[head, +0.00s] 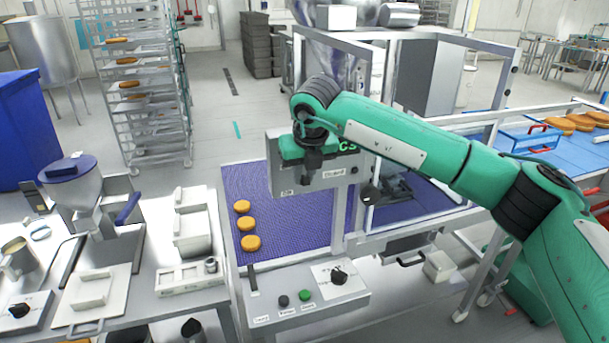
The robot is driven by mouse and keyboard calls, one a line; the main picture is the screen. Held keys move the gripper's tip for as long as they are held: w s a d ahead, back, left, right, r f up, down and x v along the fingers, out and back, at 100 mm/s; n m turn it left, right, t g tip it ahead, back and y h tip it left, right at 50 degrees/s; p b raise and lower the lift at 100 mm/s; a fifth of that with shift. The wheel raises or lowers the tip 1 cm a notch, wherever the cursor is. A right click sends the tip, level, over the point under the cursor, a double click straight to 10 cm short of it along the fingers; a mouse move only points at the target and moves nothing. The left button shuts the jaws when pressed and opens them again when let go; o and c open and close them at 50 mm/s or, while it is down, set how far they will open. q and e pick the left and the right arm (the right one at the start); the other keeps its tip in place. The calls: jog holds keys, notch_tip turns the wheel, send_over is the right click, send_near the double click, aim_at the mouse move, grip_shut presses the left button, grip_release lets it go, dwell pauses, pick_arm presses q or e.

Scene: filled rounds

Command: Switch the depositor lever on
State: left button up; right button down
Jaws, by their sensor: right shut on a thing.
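The depositor's grey panel (318,188) stands over the purple conveyor belt, with small labels along its lower part. My right gripper (313,172) is at the front of this panel, pointing down, its dark fingers shut. It is shut on the depositor lever, which is mostly hidden behind the fingers and wrist, so its exact angle cannot be told. My green right arm reaches in from the right and covers part of the machine behind. My left gripper is not in view.
Several round orange-brown pieces (247,225) lie on the purple belt (285,225). A front control box (310,300) has a black knob (338,277) and buttons. A side table with a blue-rimmed hopper (73,187) is at left. A tray rack (135,90) stands behind.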

jog(key=shift+w+r+g, duration=0.2)
jog(key=shift+g, duration=0.4)
jog(key=c, duration=1.4)
grip_release()
jog(key=shift+o, duration=0.2)
jog(key=shift+r+b, duration=0.3)
jog(key=shift+b, duration=0.05)
jog(key=a+b+v, duration=0.1)
jog(key=b+v, duration=0.3)
jog(key=v, duration=0.9)
jog(key=shift+d+r, duration=0.15)
jog(key=shift+d, duration=0.15)
jog(key=shift+s, duration=0.1)
